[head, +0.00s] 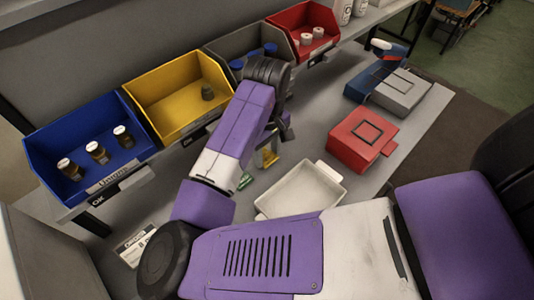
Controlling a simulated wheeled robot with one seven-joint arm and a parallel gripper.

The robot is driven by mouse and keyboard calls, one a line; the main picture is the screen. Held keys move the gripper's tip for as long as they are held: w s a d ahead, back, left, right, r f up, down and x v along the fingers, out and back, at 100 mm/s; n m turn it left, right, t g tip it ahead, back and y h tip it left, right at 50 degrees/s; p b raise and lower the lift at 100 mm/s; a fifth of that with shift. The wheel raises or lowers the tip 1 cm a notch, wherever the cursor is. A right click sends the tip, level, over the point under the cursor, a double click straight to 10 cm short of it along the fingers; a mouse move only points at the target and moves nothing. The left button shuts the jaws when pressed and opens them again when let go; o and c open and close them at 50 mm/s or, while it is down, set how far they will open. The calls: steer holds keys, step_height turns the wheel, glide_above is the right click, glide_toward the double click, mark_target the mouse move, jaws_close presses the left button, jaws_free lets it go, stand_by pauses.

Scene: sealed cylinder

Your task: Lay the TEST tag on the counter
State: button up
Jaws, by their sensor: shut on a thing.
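My gripper (284,131) is largely hidden behind my purple forearm and wrist, over the counter (325,147). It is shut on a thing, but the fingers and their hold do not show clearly. A small yellowish piece (268,155) shows just below the wrist, at the gripper. It may be the TEST tag; no lettering can be read on it, and I cannot tell whether it touches the counter. A small green thing (245,180) lies lower left, partly covered by my arm.
Blue (64,131), yellow (148,83), grey (222,47) and red (285,17) bins line the back. A white tray (335,185), red box (362,139) and grey-blue case (398,94) stand right. A printed card (135,244) lies lower left. Free counter shows above the tray.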

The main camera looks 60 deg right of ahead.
mark_target(268, 158)
steer(key=shift+f, duration=0.55)
steer(key=shift+f, duration=0.15)
steer(key=o, duration=1.5)
steer(key=shift+c, duration=0.2)
step_height(268, 158, up, 12)
steer(key=shift+r+p, duration=0.2)
steer(key=shift+p, duration=0.15)
steer(key=shift+s+f, duration=0.1)
